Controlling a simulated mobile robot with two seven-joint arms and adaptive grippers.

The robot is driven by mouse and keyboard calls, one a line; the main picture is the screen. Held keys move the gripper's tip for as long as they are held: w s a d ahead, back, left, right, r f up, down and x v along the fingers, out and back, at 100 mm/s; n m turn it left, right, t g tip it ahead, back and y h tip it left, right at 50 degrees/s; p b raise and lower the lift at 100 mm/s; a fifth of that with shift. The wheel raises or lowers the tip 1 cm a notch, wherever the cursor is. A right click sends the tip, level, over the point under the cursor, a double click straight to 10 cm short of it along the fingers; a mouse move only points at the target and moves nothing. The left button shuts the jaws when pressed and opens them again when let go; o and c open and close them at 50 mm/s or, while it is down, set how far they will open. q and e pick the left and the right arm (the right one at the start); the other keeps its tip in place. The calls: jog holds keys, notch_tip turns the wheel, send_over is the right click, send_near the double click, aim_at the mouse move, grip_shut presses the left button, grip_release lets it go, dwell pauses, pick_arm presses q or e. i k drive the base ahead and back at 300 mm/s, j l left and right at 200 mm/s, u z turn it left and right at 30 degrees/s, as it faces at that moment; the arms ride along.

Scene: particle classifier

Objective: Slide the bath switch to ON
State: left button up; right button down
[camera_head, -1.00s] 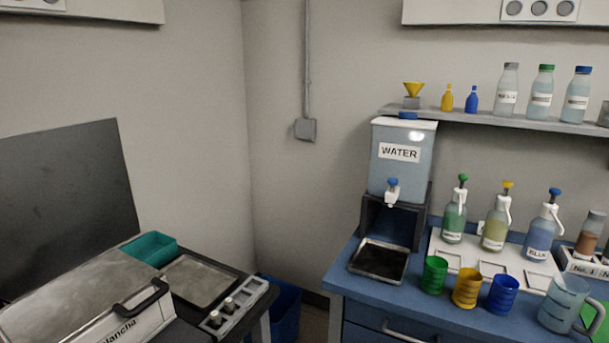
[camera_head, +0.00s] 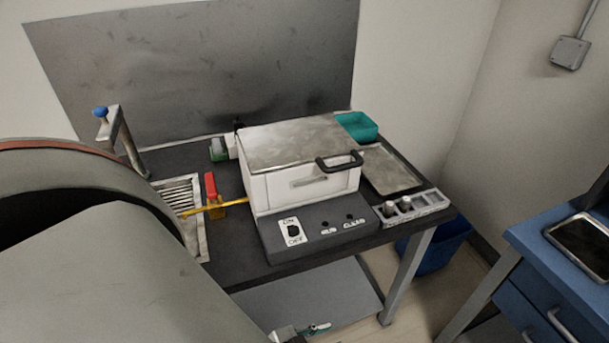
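The bath (camera_head: 300,190) is a white box with a grey metal lid and a dark handle, standing on a dark table. Its grey control panel (camera_head: 340,222) is at the front. The bath switch (camera_head: 294,231) is a small black slider on a white plate, with ON printed above and OFF below. It is too small to tell which end the slider is at. A large grey rounded part at the lower left is my own arm. Neither gripper can be made out.
A teal tray (camera_head: 357,126) and a rack with small vials (camera_head: 412,207) stand right of the bath. A yellow-and-red tool (camera_head: 212,195) lies to its left by a metal grate. A blue bin (camera_head: 435,247) and blue cabinet (camera_head: 560,265) are at the right.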

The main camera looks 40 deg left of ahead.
aim_at(294, 230)
jog(key=i+l, duration=0.15)
jog(key=l, duration=0.15)
jog(key=i+l, duration=0.15)
jog(key=l, duration=0.15)
jog(key=i+l, duration=0.15)
jog(key=l, duration=0.15)
jog(key=u, duration=0.4)
jog(key=l+u, duration=0.1)
jog(key=u, duration=0.35)
jog(key=l+u, duration=0.1)
jog(key=u, duration=0.7)
jog(key=l+u, duration=0.1)
jog(key=u, duration=0.35)
